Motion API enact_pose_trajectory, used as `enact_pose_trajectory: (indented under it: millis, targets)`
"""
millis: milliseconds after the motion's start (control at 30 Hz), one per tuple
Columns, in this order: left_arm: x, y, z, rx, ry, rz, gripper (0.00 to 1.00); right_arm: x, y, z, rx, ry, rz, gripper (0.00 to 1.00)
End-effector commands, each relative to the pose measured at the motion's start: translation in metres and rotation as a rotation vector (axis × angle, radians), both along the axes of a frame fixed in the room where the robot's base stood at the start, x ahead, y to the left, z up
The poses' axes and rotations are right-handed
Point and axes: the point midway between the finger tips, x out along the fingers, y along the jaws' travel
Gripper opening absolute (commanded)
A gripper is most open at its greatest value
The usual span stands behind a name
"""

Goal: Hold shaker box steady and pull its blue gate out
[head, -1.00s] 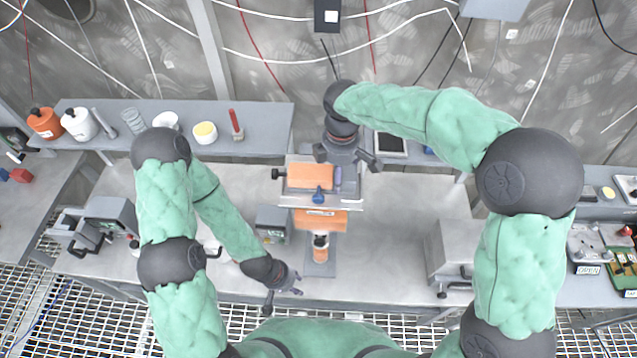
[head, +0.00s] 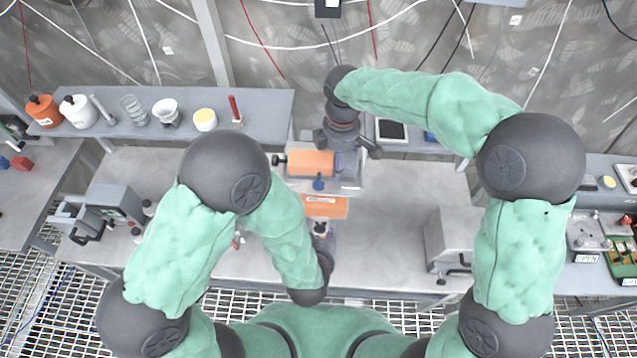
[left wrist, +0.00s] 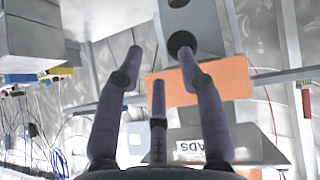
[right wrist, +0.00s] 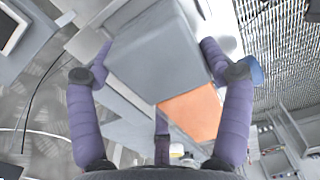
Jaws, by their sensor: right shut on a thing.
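The shaker box (head: 347,180) stands in the middle of the bench, a grey body with orange parts. A blue knob (head: 318,184) shows on its near side; I take it for the blue gate's handle. My right gripper (head: 347,152) reaches over from behind. In the right wrist view its fingers (right wrist: 155,62) lie on both sides of the grey box (right wrist: 160,50), shut on it. My left gripper (left wrist: 160,52) is open and empty in front of an orange panel (left wrist: 225,80) and a dark round knob. In the head view the left fingers are mostly hidden near the box's front.
A grey device (head: 450,240) is at right on the bench, another (head: 115,205) at left. The back shelf (head: 265,110) holds jars, a spring and a red-handled tool. The bench between box and right device is clear.

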Motion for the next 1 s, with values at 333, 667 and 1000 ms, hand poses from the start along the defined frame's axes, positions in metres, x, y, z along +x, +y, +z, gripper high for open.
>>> enact_pose_trajectory:
  millis: [333, 667, 1000]
  targets:
    - [-0.010, 0.002, 0.085, -0.033, -0.401, 0.096, 0.38, -0.002, 0.000, -0.003, -0.004, 0.007, 0.001, 0.40]
    - [-0.035, 0.017, 0.146, -0.085, -0.698, 0.162, 0.38, -0.002, 0.000, -0.003, -0.004, 0.008, 0.001, 0.40]
    - [-0.038, 0.023, 0.160, -0.098, -0.766, 0.182, 0.38, -0.002, 0.000, -0.003, -0.004, 0.008, 0.002, 0.40]
